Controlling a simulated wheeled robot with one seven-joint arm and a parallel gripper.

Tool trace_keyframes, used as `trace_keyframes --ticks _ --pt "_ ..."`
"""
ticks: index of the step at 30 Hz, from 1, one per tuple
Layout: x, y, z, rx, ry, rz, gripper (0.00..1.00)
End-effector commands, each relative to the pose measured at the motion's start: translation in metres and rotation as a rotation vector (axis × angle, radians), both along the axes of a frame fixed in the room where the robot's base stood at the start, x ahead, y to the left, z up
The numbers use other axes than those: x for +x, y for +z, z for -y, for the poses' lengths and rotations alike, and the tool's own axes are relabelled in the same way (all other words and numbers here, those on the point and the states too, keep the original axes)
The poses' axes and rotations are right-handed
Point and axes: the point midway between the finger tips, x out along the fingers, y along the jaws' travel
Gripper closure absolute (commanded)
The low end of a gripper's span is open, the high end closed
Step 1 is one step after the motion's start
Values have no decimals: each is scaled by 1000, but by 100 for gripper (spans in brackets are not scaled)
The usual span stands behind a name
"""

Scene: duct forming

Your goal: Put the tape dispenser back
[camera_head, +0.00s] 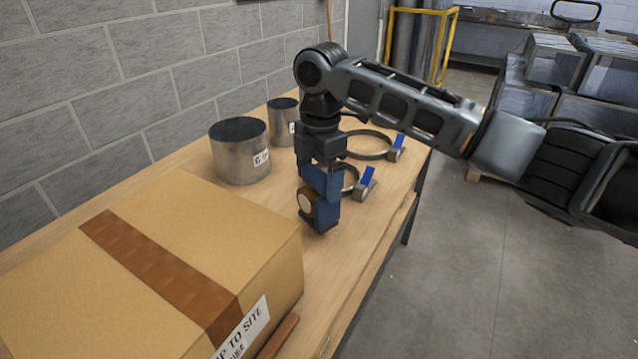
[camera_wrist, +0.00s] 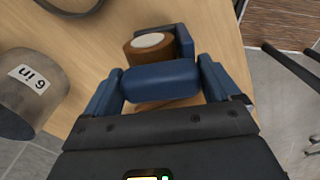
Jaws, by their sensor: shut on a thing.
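The tape dispenser (camera_head: 326,211) is blue with a roll of brown tape (camera_head: 306,202) on it. My gripper (camera_head: 320,178) points down and is shut on the dispenser's blue body, over the wooden bench (camera_head: 290,265). In the wrist view the dispenser (camera_wrist: 160,82) lies between the two blue fingers, with the brown roll and its pale core beyond. I cannot tell whether its lower end touches the bench top. Its gripped part is partly hidden by the fingers.
A taped cardboard box (camera_head: 190,255) fills the bench's near left. Two metal duct collars (camera_head: 240,150) (camera_head: 283,121) stand near the wall. Two ring clamps with blue levers (camera_head: 367,183) (camera_head: 398,144) lie right of and behind my gripper. The bench's right edge is close.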

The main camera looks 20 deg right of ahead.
Motion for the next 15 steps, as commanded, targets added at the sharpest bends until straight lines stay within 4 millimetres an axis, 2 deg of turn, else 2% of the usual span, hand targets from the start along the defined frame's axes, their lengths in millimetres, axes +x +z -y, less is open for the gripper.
trace_keyframes --ticks 5,15 --pt "0 -21 1 0 0 0 57" --pt "0 -26 0 1 0 0 57"
